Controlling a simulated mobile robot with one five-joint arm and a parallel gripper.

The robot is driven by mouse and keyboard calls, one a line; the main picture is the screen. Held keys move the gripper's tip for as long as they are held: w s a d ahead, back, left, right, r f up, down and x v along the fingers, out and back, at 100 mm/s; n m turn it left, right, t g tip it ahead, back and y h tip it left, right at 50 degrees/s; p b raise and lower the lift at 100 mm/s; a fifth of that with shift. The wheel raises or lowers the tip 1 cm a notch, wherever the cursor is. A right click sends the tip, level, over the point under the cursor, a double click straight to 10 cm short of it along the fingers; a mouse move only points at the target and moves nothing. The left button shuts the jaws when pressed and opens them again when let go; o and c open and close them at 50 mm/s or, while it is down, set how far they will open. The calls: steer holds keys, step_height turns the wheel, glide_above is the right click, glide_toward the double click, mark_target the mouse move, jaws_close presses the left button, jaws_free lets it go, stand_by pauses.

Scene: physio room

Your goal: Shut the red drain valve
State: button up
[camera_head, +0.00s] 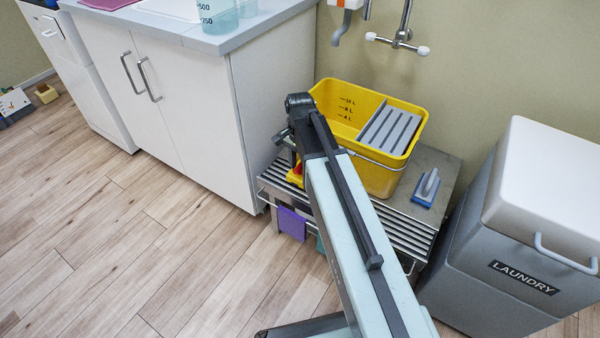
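A yellow bucket (381,181) with litre marks and a grey slatted insert stands on a low metal rack. A small red and yellow part (295,176) shows at the bucket's lower left, close beside my arm. It may be the red drain valve, but my arm covers much of it, and I cannot tell how its handle is turned. My arm reaches up from the bottom of the picture to a dark joint in front of the bucket. Dark parts of mine show just left of that joint; the gripper's fingertips cannot be made out.
The slatted metal rack (413,226) also bears a blue brush (427,188); a purple cloth (292,223) hangs at its front. A white cabinet (190,101) stands left, a grey laundry bin (493,262) right. Wall taps (398,42) are above.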

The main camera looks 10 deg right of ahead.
jaws_close()
steer(key=shift+n, duration=0.6)
stand_by(0.7)
steer(key=shift+n, duration=1.5)
steer(key=n, duration=0.9)
steer(key=shift+n, duration=2.3)
